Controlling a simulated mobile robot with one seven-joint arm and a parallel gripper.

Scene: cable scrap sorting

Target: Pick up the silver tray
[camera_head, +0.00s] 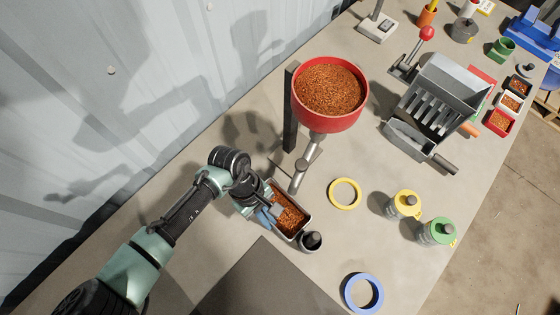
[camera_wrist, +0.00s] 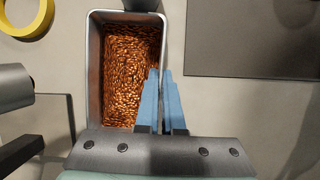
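The silver tray (camera_head: 300,228) is a narrow metal box filled with copper-coloured granules. It stands on the table below the red hopper's spout, and fills the upper left of the wrist view (camera_wrist: 94,70). My gripper (camera_head: 272,212) is at the tray's long side. In the wrist view, its blue fingers (camera_wrist: 161,75) straddle the tray's right wall, one inside over the granules and one outside. The gap between them is narrow, about the wall's thickness, and they look closed on it. My gripper hides part of the tray in the head view.
The red hopper (camera_head: 330,90) of granules stands on a post with a metal spout (camera_head: 302,172). A dark cylinder (camera_head: 311,241) stands close beside the tray. A yellow ring (camera_head: 345,193), blue ring (camera_head: 362,294) and dark mat (camera_head: 262,285) lie nearby. Weights (camera_head: 405,204) stand further right.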

